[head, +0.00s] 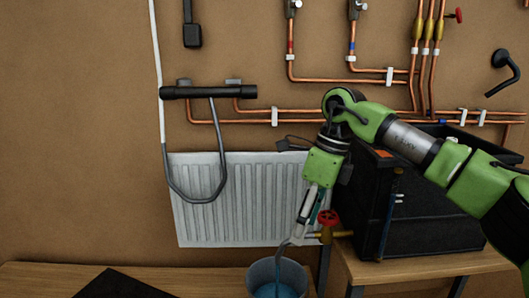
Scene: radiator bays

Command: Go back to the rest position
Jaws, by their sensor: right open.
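My right arm comes in from the right, and its gripper (305,222) points down in front of the right end of the white radiator (215,185). The gripper is open. Its fingertips are just left of a red-handled brass valve (328,218); I cannot tell whether they touch it. My left gripper is not in view.
A bucket (254,283) with blue contents stands below the valve, with a thin curved grey-blue shape running down into it. A black crate (430,215) sits on a wooden bench (420,267) at right. Copper pipes (335,80) line the wall. A dark flat item (112,285) lies lower left.

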